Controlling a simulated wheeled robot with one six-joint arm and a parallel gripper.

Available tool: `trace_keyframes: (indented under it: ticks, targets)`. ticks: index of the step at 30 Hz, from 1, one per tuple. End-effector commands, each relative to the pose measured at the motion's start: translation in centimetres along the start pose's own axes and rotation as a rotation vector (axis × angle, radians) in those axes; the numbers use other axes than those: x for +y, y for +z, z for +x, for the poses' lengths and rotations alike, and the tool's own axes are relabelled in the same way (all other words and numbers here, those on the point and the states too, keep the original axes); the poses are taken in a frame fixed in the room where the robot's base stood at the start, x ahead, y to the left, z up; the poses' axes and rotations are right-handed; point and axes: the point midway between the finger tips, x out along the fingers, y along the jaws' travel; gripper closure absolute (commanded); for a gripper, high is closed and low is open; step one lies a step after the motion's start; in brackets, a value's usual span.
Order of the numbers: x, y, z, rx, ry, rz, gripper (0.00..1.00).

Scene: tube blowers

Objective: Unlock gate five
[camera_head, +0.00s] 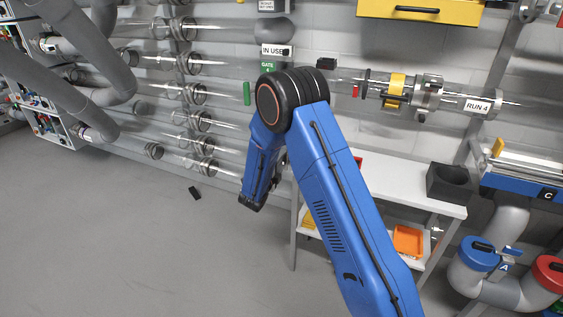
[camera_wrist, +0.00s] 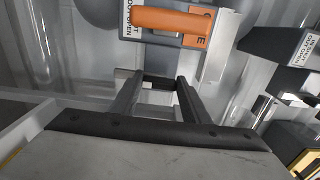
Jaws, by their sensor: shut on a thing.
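My gripper (camera_wrist: 158,84) shows in the wrist view with its two dark fingers a little apart. It is shut on a small pale, dark-edged piece (camera_wrist: 160,84) between the fingertips; I cannot tell what that piece belongs to. Just beyond the fingers is an orange handle (camera_wrist: 170,19) on a grey labelled plate marked with "C" and "E".
Clear tubes (camera_head: 205,95) run along the wall to the left. A "RUN 4" tube (camera_head: 476,107) with a yellow collar is at right. A white bench (camera_head: 400,190) holds a dark box (camera_head: 449,183). A small black object (camera_head: 194,193) lies on otherwise open floor at left.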

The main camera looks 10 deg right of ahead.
Motion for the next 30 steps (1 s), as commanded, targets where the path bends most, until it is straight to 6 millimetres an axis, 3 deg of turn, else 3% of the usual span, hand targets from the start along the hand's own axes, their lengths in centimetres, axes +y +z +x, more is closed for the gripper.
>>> trace_keyframes:
  ticks: [17, 18, 20, 30]
  targets:
    - [0.13, 0.09, -0.1, -0.003, 0.002, -0.033, 0.98]
    - [0.13, 0.09, -0.1, -0.003, 0.002, -0.032, 0.51]
    - [0.12, 0.08, -0.09, -0.003, 0.001, -0.032, 0.39]
    - [0.06, 0.06, -0.25, -0.002, 0.001, -0.03, 0.39]
